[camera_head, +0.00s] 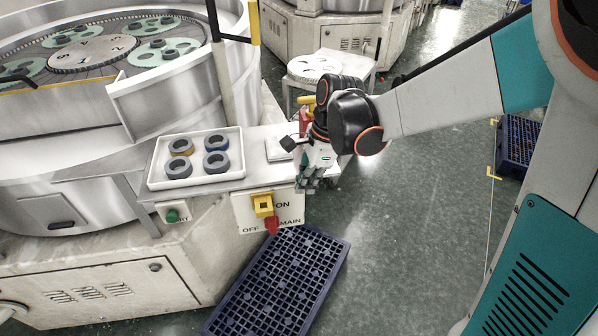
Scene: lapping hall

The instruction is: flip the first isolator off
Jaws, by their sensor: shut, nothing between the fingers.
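An isolator with a yellow housing (264,204) is mounted on a pale panel (241,213) at the front of the machine's ledge. Its red handle (271,225) points downward, below the housing. The panel reads ON to the right of the housing, and OFF and MAIN at the bottom on either side of the handle. My gripper (308,184) is shut and empty, pointing down. It is to the upper right of the isolator, apart from the red handle in the picture. The depth between them is hard to tell.
A white tray (152,171) with several grey rings lies on the ledge. A green START button (172,215) is left of the isolator. A dark blue plastic pallet (335,262) lies on the floor below. A yellow and red item (307,108) shows partly behind my wrist.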

